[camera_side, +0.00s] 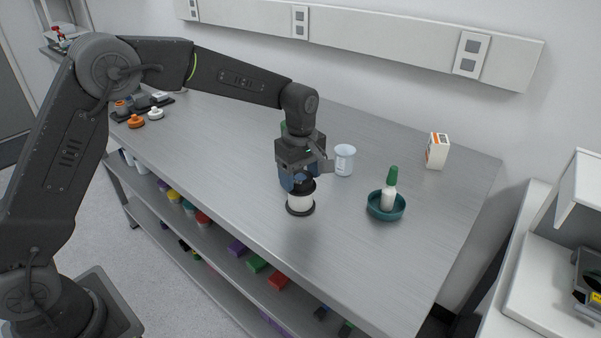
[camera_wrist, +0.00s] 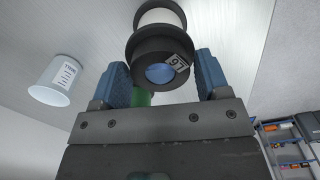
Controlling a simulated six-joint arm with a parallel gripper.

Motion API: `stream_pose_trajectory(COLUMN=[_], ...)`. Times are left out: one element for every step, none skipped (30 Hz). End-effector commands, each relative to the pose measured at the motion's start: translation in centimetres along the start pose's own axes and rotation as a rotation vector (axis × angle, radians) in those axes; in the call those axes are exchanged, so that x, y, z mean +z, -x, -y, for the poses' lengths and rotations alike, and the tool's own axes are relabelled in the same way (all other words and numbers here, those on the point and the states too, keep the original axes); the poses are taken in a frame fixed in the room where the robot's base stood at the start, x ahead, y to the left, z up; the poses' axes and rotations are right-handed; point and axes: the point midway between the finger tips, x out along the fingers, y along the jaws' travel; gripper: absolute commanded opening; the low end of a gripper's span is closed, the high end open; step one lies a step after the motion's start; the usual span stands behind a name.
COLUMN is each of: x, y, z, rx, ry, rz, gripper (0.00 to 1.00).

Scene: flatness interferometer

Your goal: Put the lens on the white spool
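The white spool (camera_side: 300,202) stands upright on the bench; it has a white middle and black flanges. It also shows at the top of the wrist view (camera_wrist: 160,17). The lens (camera_wrist: 160,73) appears as a blue disc in a black ring with a small numbered label, at the spool's near end. It looks seated on the spool, though the exact contact is hard to tell. My gripper (camera_wrist: 163,80) has its blue fingers spread on either side of the black ring, with gaps visible. In the side view my gripper (camera_side: 303,180) is just above the spool and partly hides its top.
A clear beaker (camera_side: 344,160) stands close behind, to the right of my gripper. A teal dish (camera_side: 386,208) holds a green-capped bottle (camera_side: 390,188). A white-orange box (camera_side: 437,150) stands farther back. Orange and white parts (camera_side: 136,121) lie at left. The bench front is clear.

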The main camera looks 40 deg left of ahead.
Motion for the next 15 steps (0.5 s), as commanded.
stream_pose_trajectory(x=[0.0, 0.0, 0.0, 0.0, 0.0, 0.0, 0.0, 0.0, 0.0, 0.0, 0.0, 0.0, 0.0, 0.0, 0.0], y=[0.0, 0.0, 0.0, 0.0, 0.0, 0.0, 0.0, 0.0, 0.0, 0.0, 0.1, 0.2, 0.4, 0.6, 1.0], z=[0.0, 0.0, 0.0, 0.0, 0.0, 0.0, 0.0, 0.0, 0.0, 0.0, 0.0, 0.0, 0.0, 0.0, -0.1], rx=[0.0, 0.0, 0.0, 0.0, 0.0, 0.0, 0.0, 0.0, 0.0, 0.0, 0.0, 0.001, 0.001, 0.002, 0.004], ry=[0.0, 0.0, 0.0, 0.0, 0.0, 0.0, 0.0, 0.0, 0.0, 0.0, 0.0, 0.0, 0.0, 0.0, 0.0], rz=[0.0, 0.0, 0.0, 0.0, 0.0, 0.0, 0.0, 0.0, 0.0, 0.0, 0.0, 0.0, 0.0, 0.0, 0.0], gripper=[0.74, 0.77, 0.81, 0.83, 0.83, 0.83, 0.83, 0.83, 0.83, 0.83, 0.83, 0.83, 0.83, 0.83, 0.83])
